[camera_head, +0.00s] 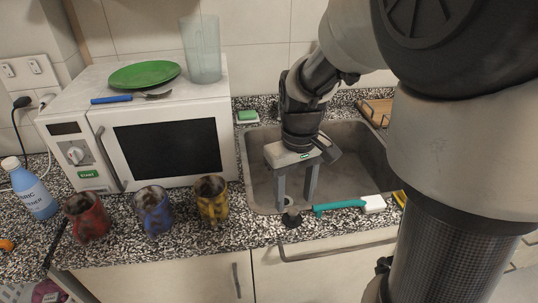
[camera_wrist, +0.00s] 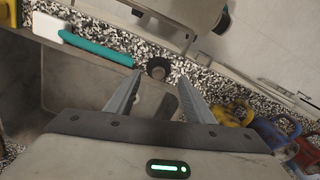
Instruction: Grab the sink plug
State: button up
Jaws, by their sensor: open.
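The sink plug (camera_head: 291,218) is a small dark round piece on the speckled counter's front strip, just in front of the sink (camera_head: 247,170). In the wrist view the plug (camera_wrist: 158,68) shows as a dark disc with a paler rim, beyond the fingertips and roughly between them. My gripper (camera_head: 297,206) points down over the front edge of the sink, its two grey fingers apart and empty. The fingers (camera_wrist: 160,75) also show apart in the wrist view. In the head view the fingertips are close to the plug; whether they touch it I cannot tell.
A teal-handled brush (camera_head: 340,206) lies right of the plug. Yellow (camera_head: 211,201), blue (camera_head: 153,211) and red (camera_head: 87,217) mugs stand to the left, before the microwave (camera_head: 165,140). A green sponge (camera_head: 247,115) sits behind the sink. A cabinet handle (camera_head: 335,252) juts out below the counter.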

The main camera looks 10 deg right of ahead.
aim_at(294, 210)
jog(key=shift+w+d+f+b, duration=0.1)
jog(key=shift+f+b, duration=0.55)
jog(key=shift+f, duration=2.5)
jog(key=shift+c, duration=0.2)
jog(key=c, duration=0.7)
